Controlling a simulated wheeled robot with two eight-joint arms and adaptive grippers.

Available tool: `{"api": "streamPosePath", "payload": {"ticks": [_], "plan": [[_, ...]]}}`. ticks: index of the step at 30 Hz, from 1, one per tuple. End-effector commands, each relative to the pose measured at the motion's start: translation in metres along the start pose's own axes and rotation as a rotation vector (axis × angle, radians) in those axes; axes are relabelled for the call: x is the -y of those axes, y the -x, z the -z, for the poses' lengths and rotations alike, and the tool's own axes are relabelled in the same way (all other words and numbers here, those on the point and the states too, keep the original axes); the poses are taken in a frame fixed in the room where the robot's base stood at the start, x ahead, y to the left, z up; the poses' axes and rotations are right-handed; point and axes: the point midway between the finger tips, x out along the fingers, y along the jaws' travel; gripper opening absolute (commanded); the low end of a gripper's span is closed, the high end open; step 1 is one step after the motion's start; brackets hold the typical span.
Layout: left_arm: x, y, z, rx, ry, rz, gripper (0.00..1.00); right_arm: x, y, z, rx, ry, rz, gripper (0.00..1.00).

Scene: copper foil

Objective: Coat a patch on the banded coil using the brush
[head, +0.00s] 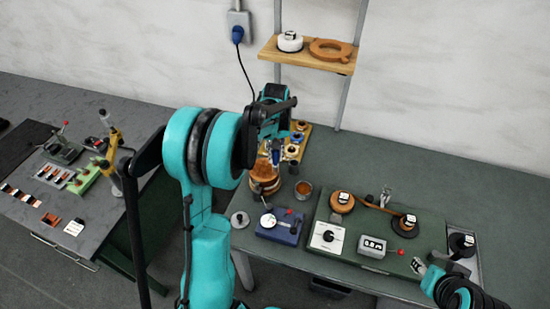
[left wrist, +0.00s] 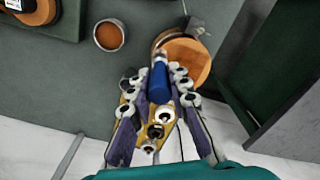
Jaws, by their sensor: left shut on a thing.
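The banded coil (head: 264,180), a copper-brown cylinder with a darker band, stands near the table's left end. Its round orange-brown top shows in the left wrist view (left wrist: 190,60). My left gripper (head: 275,145) is over the coil and shut on the brush, whose blue handle (left wrist: 159,82) sits between the fingers.
A wooden rack with small pots (head: 297,143) stands behind the coil. A blue meter (head: 280,226) is in front of it. A green board with coils and dials (head: 365,220) fills the table's middle. Free table lies at the back right. A shelf (head: 305,57) is above.

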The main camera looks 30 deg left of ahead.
Motion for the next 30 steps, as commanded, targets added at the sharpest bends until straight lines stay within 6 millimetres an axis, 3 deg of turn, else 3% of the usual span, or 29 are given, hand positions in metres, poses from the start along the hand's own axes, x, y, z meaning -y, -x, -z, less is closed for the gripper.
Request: {"api": "streamPosePath", "payload": {"ticks": [18,30], "plan": [[0.001,0.054,0.002,0.000,-0.006,0.000,0.00,0.000,0.030,0.021,0.000,0.000,0.000,0.40],[0.001,0.056,0.002,0.000,-0.006,0.000,0.00,0.000,0.030,0.021,0.000,0.000,0.000,0.40]]}}
